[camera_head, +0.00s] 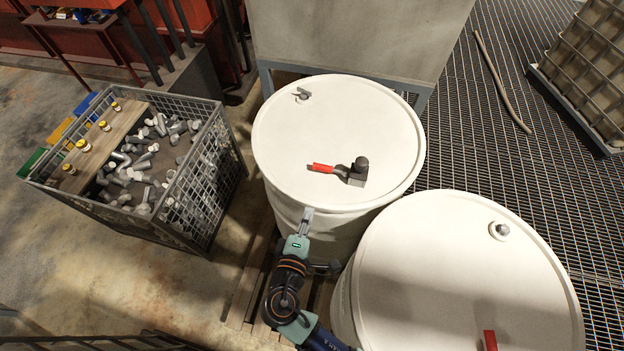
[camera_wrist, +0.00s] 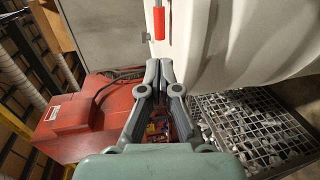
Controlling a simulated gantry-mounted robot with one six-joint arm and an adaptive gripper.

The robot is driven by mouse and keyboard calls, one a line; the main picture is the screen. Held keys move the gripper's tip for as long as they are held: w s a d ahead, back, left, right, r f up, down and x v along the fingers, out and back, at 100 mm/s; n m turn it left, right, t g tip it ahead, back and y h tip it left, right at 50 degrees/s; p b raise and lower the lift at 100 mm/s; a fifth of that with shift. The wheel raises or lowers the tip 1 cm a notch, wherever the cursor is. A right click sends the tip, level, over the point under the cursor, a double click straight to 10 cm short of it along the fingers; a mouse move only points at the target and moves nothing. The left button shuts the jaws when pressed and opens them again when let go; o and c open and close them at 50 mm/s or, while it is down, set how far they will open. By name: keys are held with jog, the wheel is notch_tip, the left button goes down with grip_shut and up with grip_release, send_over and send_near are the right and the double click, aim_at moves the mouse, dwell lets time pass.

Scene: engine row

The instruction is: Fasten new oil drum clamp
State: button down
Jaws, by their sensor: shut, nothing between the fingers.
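A white oil drum (camera_head: 290,125) stands upright in the middle of the head view. On its lid lies a dark clamp-like fitting (camera_head: 357,173) with a round knob and a red handle (camera_head: 322,168) pointing left. A second white drum (camera_head: 430,265) stands at front right; a red handle (camera_head: 490,340) shows on its lid at the bottom edge. My gripper (camera_head: 307,214) is shut and empty, near the front side of the first drum, below its rim. In the wrist view, the closed fingertips (camera_wrist: 159,70) point towards a red handle (camera_wrist: 158,24) and are apart from it; which handle is unclear.
A wire basket (camera_head: 215,165) of grey metal parts stands left of the drums, with a plank of several yellow-capped items (camera_head: 104,126). A grey tank (camera_head: 360,35) stands behind the first drum. Small caps sit on both lids. A wooden pallet (camera_head: 245,285) lies beneath.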

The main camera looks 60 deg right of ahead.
aim_at(322, 171)
jog(key=x, duration=1.4)
jog(key=shift+w+f+p, duration=0.1)
jog(key=shift+p, duration=0.25)
